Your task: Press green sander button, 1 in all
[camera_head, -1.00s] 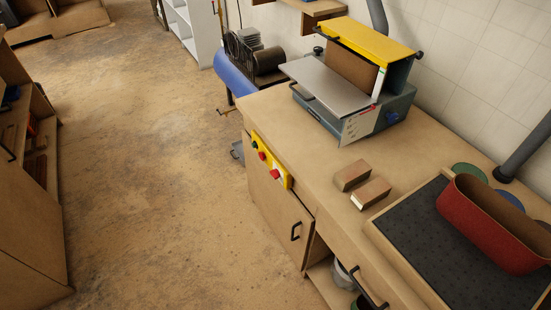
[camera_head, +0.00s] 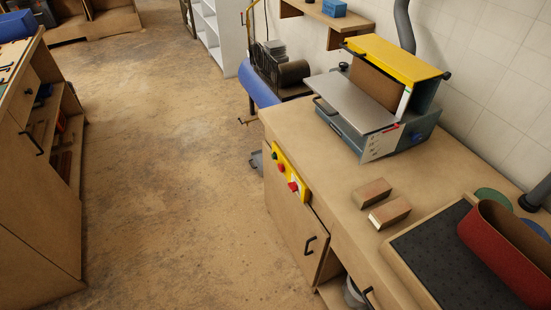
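The sander (camera_head: 375,95), with a yellow top, brown belt and grey metal table, stands at the back of the wooden workbench (camera_head: 320,165). A yellow control panel (camera_head: 299,187) is fixed to the bench's front face, below the top edge. A small dark green button (camera_head: 274,155) sits at its upper left end. Red buttons (camera_head: 281,169) and a larger red one (camera_head: 293,186) sit lower along it. Neither of my grippers shows in the head view.
Two sanding blocks (camera_head: 389,212) and a tray with a dark mat (camera_head: 446,262) and a red curved belt (camera_head: 510,255) lie on the bench. A blue compressor (camera_head: 260,88) stands behind it. A wooden cabinet (camera_head: 30,210) is at left. The dusty floor (camera_head: 170,150) between is open.

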